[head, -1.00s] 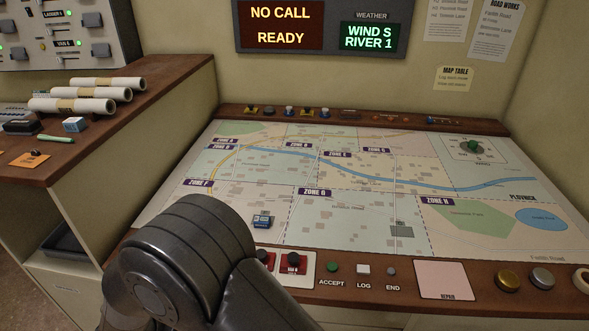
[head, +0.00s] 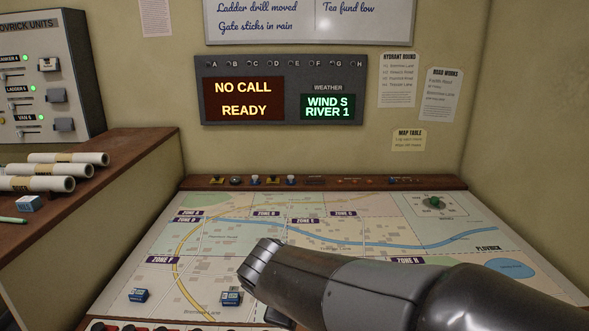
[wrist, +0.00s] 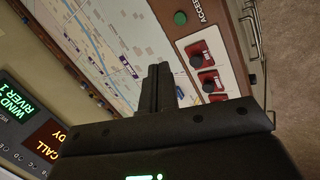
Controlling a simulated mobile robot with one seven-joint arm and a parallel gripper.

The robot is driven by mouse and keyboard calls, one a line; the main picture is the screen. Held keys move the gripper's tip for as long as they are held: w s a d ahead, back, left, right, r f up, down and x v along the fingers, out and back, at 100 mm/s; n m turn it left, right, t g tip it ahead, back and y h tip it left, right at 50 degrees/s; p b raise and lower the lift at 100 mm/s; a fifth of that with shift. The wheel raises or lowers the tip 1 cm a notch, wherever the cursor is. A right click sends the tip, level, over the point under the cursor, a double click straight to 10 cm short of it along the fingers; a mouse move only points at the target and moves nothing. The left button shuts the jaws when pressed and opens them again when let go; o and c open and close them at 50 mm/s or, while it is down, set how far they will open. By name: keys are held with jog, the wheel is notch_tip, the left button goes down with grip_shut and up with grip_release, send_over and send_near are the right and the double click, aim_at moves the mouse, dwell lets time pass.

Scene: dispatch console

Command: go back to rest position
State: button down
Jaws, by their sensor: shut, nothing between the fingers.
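My gripper (wrist: 158,82) shows in the wrist view with its two dark fingers pressed together and nothing between them. It appears to be above the map table, near the front edge with the red switches. In the head view my grey arm reaches from the lower right across the middle of the map table (head: 215,262). The arm hides part of the map's middle and front right.
The front ledge carries red switches (wrist: 196,55) and a green accept button (wrist: 180,18). Two small blue blocks (head: 138,295) (head: 230,298) sit on the map. Rolled papers (head: 68,158) lie on the left shelf. A display board (head: 290,97) hangs on the back wall.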

jog(key=s+d+r+m+y, duration=0.2)
jog(key=s+d+r+m, duration=0.1)
jog(key=s+d+m, duration=1)
jog(key=shift+d+r+m, duration=0.25)
jog(key=shift+d+m, duration=0.35)
jog(key=shift+d, duration=0.2)
